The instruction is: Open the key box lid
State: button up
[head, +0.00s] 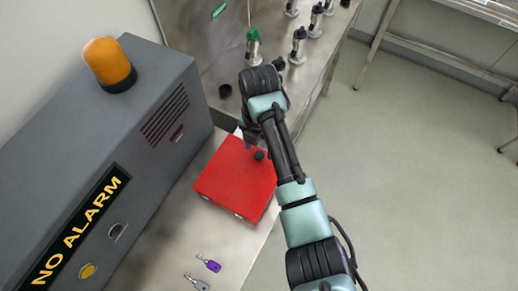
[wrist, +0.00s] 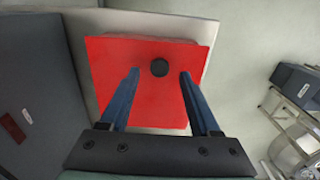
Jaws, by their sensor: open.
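The key box is a red box (head: 222,183) on the metal bench, with its lid down as far as I can see. A round black knob (head: 259,155) sits on the lid. The red lid (wrist: 113,70) fills the middle of the wrist view, with the knob (wrist: 160,68) near its centre top. My gripper (wrist: 160,75) is open, its two blue fingers on either side of the knob with gaps between. In the head view my arm partly covers the box's far right side. I cannot tell how high the fingertips are above the lid.
A grey alarm cabinet (head: 150,130) with an orange beacon (head: 107,62) stands close left of the box. Two keys, one with a purple tag (head: 209,263), lie in front on the bench. Several valve-like fittings (head: 298,45) stand behind. Open floor (head: 420,170) lies right.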

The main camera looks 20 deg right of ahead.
jog(key=shift+f, duration=1.45)
jog(key=shift+c, duration=0.2)
grip_shut()
jog(key=shift+r, duration=0.1)
